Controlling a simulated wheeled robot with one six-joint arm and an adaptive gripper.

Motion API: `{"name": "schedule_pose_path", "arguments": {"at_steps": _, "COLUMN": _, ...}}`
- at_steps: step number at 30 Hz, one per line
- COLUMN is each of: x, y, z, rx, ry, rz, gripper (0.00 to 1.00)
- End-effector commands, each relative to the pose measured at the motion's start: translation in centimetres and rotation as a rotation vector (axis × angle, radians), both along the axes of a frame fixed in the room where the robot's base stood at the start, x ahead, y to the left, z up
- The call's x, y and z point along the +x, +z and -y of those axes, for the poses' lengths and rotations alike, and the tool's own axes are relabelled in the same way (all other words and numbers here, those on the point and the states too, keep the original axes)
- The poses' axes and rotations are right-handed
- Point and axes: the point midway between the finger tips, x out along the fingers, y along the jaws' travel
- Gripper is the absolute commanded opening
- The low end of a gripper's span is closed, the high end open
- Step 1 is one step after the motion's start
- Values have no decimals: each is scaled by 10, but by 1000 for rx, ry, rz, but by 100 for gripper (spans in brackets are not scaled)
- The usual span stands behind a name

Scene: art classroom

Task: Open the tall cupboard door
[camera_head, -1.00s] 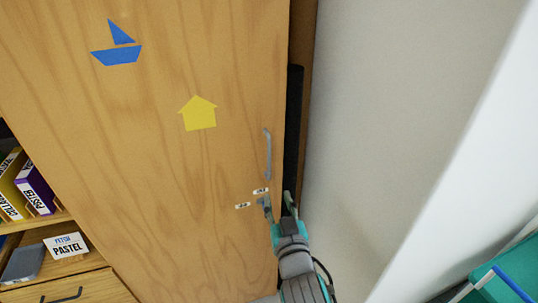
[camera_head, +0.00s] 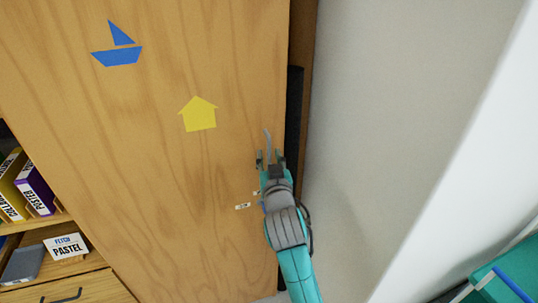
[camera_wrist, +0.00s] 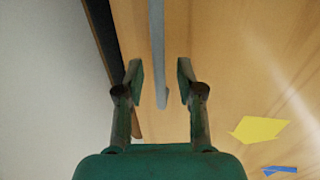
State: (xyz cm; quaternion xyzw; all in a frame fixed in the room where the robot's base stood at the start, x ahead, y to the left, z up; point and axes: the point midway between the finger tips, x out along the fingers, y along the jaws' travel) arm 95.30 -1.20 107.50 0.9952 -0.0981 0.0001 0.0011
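The tall cupboard door (camera_head: 150,170) is light wood with a blue boat and a yellow house shape on it, and it looks shut. Its grey vertical bar handle (camera_head: 268,142) is near the right edge. My gripper (camera_head: 270,158) is at the lower part of the handle, hiding it in the head view. In the wrist view my gripper (camera_wrist: 160,82) is open, its two fingers apart, with the handle (camera_wrist: 158,50) showing between them. A gap shows on both sides of the handle; I cannot tell how deep it sits between the fingertips.
A dark vertical strip (camera_head: 294,120) and a pale wall (camera_head: 380,110) are close on the right. Shelves with boxes and a PASTEL card (camera_head: 67,246) stand at the lower left. A teal object (camera_head: 510,275) is at the lower right.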

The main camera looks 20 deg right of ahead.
Motion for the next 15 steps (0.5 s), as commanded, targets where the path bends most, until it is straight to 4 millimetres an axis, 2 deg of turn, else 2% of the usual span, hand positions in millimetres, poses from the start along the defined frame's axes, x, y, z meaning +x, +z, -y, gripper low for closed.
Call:
{"name": "schedule_pose_path", "arguments": {"at_steps": 6, "x": 13, "y": 0, "z": 3, "rx": 1, "ry": 0, "rz": -1, "gripper": 37}}
{"name": "schedule_pose_path", "arguments": {"at_steps": 14, "x": 14, "y": 0, "z": 3, "rx": 0, "ry": 0, "rz": -1, "gripper": 37}}
{"name": "schedule_pose_path", "arguments": {"at_steps": 15, "x": 14, "y": 0, "z": 3, "rx": 0, "ry": 0, "rz": -1, "gripper": 30}}
